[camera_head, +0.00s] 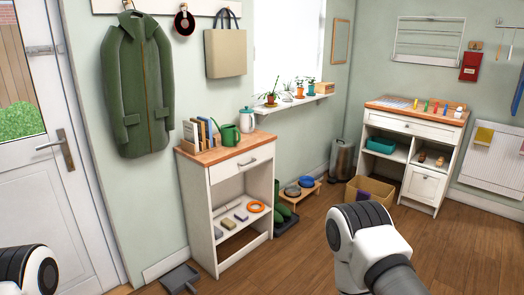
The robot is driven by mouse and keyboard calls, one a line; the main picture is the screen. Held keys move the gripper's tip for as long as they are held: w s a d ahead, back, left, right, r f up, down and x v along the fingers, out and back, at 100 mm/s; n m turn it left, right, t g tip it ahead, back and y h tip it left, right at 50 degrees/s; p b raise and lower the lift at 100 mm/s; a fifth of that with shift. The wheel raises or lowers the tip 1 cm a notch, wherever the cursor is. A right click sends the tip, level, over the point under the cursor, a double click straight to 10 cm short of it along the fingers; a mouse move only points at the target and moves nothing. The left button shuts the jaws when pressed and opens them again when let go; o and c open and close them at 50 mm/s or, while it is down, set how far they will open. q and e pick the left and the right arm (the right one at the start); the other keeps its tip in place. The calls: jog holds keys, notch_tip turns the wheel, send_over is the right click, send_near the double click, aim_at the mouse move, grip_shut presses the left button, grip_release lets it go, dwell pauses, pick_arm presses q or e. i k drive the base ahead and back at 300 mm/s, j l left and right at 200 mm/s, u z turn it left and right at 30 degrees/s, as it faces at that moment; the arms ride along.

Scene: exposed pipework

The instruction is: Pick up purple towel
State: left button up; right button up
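No purple towel can be made out for certain. A small dark purple item (363,195) shows at the cardboard box (378,186) on the floor; I cannot tell if it is cloth. A yellow cloth (484,135) hangs on the white radiator (497,165) at the right. Another small piece is cut by the right picture edge near the radiator and is too small to tell. White and black links of my two arms show at the bottom left and bottom middle. Neither gripper's fingers are in view.
A white cabinet (203,212) with a wooden top stands left of centre, holding a green watering can (227,135) and several small items. A second white cabinet (430,160) stands at the back right. A dark dustpan (180,279) lies on the floor. The right-hand wooden floor (460,245) is clear.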

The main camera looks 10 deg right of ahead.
aim_at(361, 195)
jog(key=i+l+z, duration=0.45)
jog(key=i+z, duration=0.45)
jog(key=i, duration=0.15)
jog(key=i+z, duration=0.45)
jog(key=i+j+z, duration=0.4)
jog(key=i, duration=0.25)
jog(key=i+l+u, duration=0.1)
jog(key=i+l, duration=0.3)
jog(key=i, duration=0.3)
jog(key=i+l+u, duration=0.15)
jog(key=i+l, duration=0.3)
jog(key=i, duration=0.25)
jog(key=i+l+u, duration=0.1)
jog(key=i+l, duration=0.45)
jog(key=i, duration=0.15)
